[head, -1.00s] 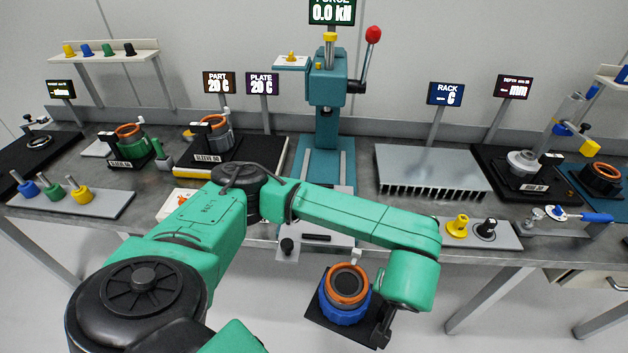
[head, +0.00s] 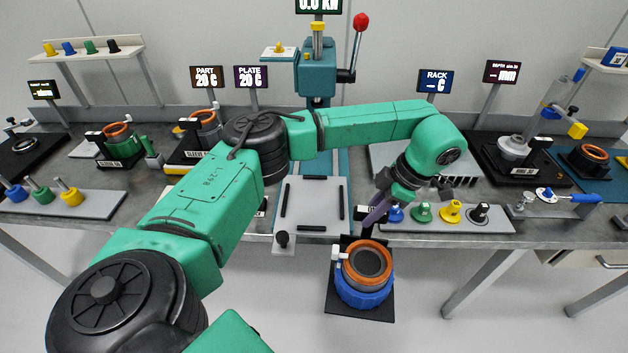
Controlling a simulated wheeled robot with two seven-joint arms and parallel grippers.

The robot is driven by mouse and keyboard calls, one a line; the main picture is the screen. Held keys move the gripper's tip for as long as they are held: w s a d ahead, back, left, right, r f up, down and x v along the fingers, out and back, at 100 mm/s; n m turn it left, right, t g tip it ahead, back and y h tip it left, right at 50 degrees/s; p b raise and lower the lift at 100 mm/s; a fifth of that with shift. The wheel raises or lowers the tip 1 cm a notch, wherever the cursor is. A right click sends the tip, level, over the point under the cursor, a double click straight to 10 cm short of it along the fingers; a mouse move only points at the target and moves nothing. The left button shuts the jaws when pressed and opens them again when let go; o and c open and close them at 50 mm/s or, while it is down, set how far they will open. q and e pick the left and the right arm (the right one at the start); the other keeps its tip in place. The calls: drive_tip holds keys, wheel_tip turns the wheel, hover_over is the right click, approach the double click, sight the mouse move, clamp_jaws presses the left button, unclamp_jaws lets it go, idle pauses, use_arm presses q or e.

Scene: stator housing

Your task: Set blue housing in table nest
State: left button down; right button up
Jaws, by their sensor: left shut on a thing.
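The blue housing (head: 364,296) has a grey upper band, an orange ring inside and a white side tab. It stands upright on a square black carrier plate (head: 378,313), in front of the table edge and over the floor. The table nest, seemingly the grey plate with black edge strips (head: 313,205), is empty, left of and beyond the housing. My right gripper is not in view.
The teal press (head: 317,78) with its red-knobbed lever stands behind the grey plate. A rail with several coloured plugs (head: 450,211) lies right of the gripper. A black knob (head: 282,239) sits at the grey plate's front left. Other housings and fixtures line both sides.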

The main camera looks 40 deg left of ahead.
use_arm(q)
drive_tip(key=a+r+m+t+h, duration=0.25)
drive_tip(key=a+r+m, duration=0.35)
drive_tip(key=m, duration=0.6)
drive_tip(key=s+a+r+m+t+h, duration=0.1)
drive_tip(key=a+r+m+h, duration=0.25)
drive_tip(key=r+m, duration=0.55)
drive_tip(key=a+r+m+t+h, duration=0.2)
drive_tip(key=a+r+m, duration=0.35)
drive_tip(key=m, duration=0.85)
wheel_tip(320, 180, down, 21)
drive_tip(key=b, duration=0.5)
drive_tip(key=shift+a+r, duration=0.15)
drive_tip(key=shift+a, duration=0.25)
drive_tip(key=c, duration=0.8)
unclamp_jaws()
drive_tip(key=shift+s+g, duration=0.2)
drive_tip(key=shift+g, duration=0.05)
drive_tip(key=shift+o, duration=0.4)
drive_tip(key=shift+d+y, duration=0.1)
drive_tip(key=shift+y, duration=0.2)
